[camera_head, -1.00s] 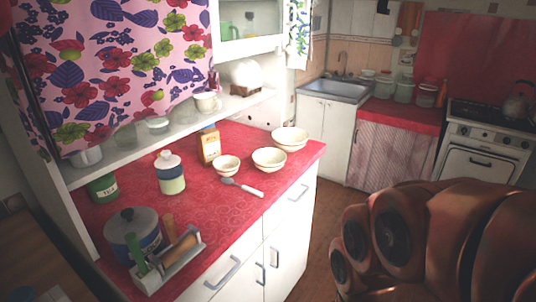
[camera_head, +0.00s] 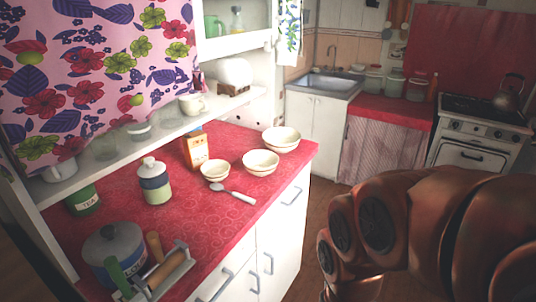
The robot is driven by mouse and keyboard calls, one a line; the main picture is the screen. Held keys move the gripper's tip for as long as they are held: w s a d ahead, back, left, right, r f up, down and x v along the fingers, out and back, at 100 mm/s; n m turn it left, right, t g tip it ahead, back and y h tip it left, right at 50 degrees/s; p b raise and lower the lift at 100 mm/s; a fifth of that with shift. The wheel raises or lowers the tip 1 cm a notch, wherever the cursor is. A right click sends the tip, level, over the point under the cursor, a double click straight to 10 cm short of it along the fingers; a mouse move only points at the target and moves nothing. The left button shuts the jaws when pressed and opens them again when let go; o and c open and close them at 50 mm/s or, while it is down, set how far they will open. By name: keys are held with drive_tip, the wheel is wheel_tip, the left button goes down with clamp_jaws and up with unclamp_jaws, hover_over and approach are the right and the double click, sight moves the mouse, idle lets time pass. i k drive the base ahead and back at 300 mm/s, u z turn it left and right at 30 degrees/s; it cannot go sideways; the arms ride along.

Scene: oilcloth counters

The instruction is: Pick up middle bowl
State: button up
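Three cream bowls stand in a row on the red oilcloth counter (camera_head: 232,226). The middle bowl (camera_head: 260,163) sits between a smaller bowl (camera_head: 215,172) to its left and a larger bowl (camera_head: 281,140) behind it to the right. All three are upright and look empty. The middle bowl stands apart from the smaller one and close to the larger one. My copper-coloured arm fills the lower right, to the right of the counter. My gripper is not in view.
A spoon (camera_head: 233,194) lies in front of the bowls. A carton (camera_head: 196,150), a lidded jar (camera_head: 154,182), a green tea tin (camera_head: 83,200), a pot (camera_head: 112,252) and a utensil rack (camera_head: 165,272) stand to the left. A shelf overhangs the counter's back.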

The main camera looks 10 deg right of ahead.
sight(258, 162)
drive_tip(key=u, duration=0.05)
drive_tip(key=k, duration=0.3)
drive_tip(key=u, duration=0.7)
drive_tip(key=i, duration=0.9)
drive_tip(key=u, duration=0.2)
